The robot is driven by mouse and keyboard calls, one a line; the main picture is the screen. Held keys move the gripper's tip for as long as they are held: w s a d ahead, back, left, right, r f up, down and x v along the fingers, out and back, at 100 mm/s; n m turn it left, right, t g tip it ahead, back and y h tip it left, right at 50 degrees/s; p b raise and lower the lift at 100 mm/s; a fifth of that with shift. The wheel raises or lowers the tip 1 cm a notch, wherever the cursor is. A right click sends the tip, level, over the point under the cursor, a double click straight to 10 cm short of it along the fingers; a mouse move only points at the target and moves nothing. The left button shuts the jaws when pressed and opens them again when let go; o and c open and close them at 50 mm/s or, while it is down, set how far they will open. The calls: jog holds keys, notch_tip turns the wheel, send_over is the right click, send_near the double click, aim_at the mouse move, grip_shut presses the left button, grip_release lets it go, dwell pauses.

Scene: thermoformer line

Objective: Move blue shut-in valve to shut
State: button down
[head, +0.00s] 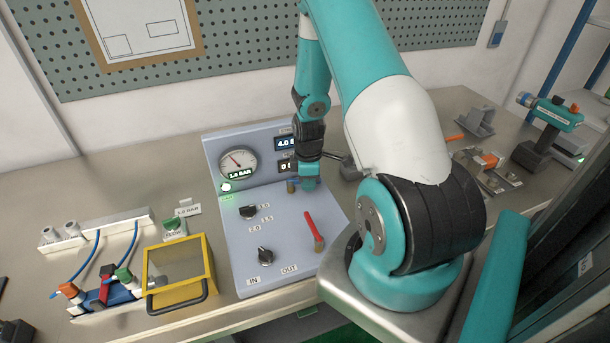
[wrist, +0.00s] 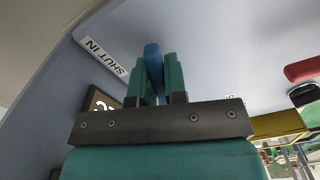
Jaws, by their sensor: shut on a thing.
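The blue shut-in valve's handle (wrist: 152,62) shows in the wrist view between the two teal fingers of my gripper (wrist: 159,78). The fingers are shut on it from both sides. A white "SHUT IN" label (wrist: 101,54) is on the grey panel beside it. In the head view my gripper (head: 308,182) reaches down to the upper right of the sloped panel (head: 285,227).
The panel has a gauge (head: 238,163) reading about 1.8 bar, digital displays (head: 286,143), two black knobs (head: 250,211) and a red lever (head: 314,230) below my gripper. A yellow-framed box (head: 180,270) stands left of the panel. Fixtures (head: 488,165) stand at the right.

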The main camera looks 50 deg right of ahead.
aim_at(301, 201)
jog(key=m, duration=0.1)
jog(key=a+m, duration=0.1)
jog(key=m, duration=0.1)
jog(key=shift+s+a+m, duration=0.15)
jog(key=shift+s+m, duration=0.15)
jog(key=shift+s, duration=0.05)
jog(key=shift+s+a+m, duration=0.1)
jog(key=shift+a+m, duration=0.3)
jog(key=shift+m, duration=0.5)
jog(key=shift+s+a+m, duration=0.1)
jog(key=shift+a+m, duration=0.25)
jog(key=shift+m, duration=0.55)
jog(key=m, duration=0.1)
jog(key=a+m, duration=0.1)
jog(key=m, duration=0.1)
jog(key=shift+w+a+m, duration=0.1)
jog(key=shift+a+m, duration=0.2)
